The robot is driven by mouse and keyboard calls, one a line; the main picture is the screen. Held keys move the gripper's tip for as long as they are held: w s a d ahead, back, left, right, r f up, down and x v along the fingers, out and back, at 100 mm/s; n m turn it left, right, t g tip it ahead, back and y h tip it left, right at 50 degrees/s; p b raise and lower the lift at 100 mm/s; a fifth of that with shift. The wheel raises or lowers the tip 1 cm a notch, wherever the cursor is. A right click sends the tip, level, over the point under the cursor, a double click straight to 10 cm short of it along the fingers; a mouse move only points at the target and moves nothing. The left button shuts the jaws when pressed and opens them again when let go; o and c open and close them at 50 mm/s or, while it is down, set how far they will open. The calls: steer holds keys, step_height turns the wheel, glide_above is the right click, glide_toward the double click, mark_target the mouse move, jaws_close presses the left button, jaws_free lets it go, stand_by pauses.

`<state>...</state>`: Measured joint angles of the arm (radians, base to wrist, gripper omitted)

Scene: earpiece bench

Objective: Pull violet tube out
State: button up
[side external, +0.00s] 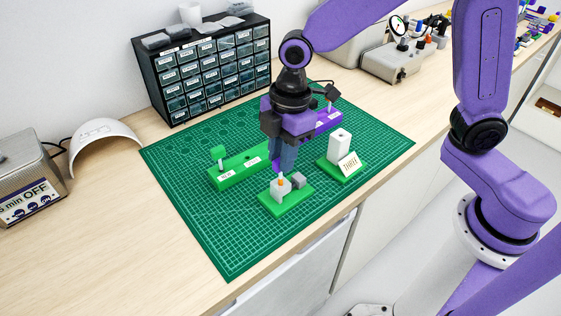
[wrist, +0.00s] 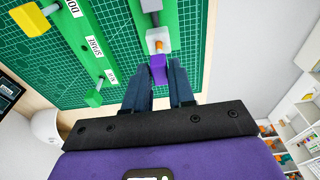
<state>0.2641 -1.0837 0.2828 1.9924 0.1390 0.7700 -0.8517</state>
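The violet tube (wrist: 158,69) shows as a short violet piece between my gripper's fingertips in the wrist view. Its far end is beside a white block (wrist: 158,39) with an orange stub (wrist: 159,45). In the side view a sliver of violet (side external: 279,173) shows just below the fingers, above the white block (side external: 280,188) on a small green base (side external: 286,201). My gripper (wrist: 158,72) points down over this block, its two dark blue fingers on either side of the tube. Whether they touch it is unclear. The fingers hide part of the tube in the side view.
A grey cube (side external: 299,181) sits beside the white block. A taller white block with a tag (side external: 339,147) stands to the right. The front left of the mat (side external: 223,235) is clear.

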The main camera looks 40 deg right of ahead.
jaws_close()
steer(key=shift+r, duration=1.55)
steer(key=shift+r, duration=3)
